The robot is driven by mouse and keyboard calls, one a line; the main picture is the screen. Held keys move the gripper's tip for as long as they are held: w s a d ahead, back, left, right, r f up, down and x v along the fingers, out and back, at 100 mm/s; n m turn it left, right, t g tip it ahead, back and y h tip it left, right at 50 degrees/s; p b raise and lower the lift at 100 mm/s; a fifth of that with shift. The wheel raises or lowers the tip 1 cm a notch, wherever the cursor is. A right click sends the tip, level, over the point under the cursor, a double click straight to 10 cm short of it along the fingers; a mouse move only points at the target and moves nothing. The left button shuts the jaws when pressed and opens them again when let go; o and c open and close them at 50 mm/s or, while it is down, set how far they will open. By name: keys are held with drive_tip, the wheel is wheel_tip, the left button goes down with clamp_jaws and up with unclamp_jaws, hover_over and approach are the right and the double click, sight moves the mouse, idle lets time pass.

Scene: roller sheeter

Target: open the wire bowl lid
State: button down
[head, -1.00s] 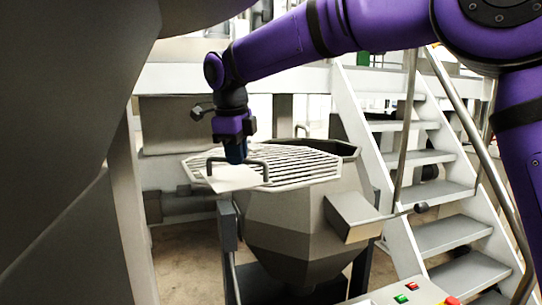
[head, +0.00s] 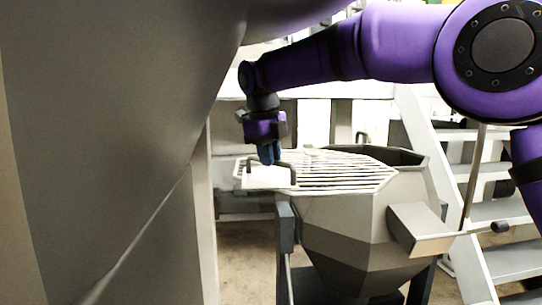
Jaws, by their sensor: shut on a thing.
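The wire bowl lid (head: 345,172) is a pale slatted grid with a flat plate and a dark bar handle (head: 293,174) at its near left end. It lies across the top of a grey faceted bowl (head: 370,225). A dark opening of the bowl shows behind the lid at the right. My gripper (head: 270,158) points down at the handle above the plate and is shut on it. The fingertips are small in this view, and the exact grip is partly hidden.
A large grey machine body (head: 110,130) fills the left side, close to my arm. A grey box (head: 425,230) with a dark-knobbed lever sticks out of the bowl's right side. White stairs (head: 510,262) stand at the right.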

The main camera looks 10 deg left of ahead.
drive_tip(key=c, duration=1.1)
unclamp_jaws()
drive_tip(key=shift+d, duration=0.1)
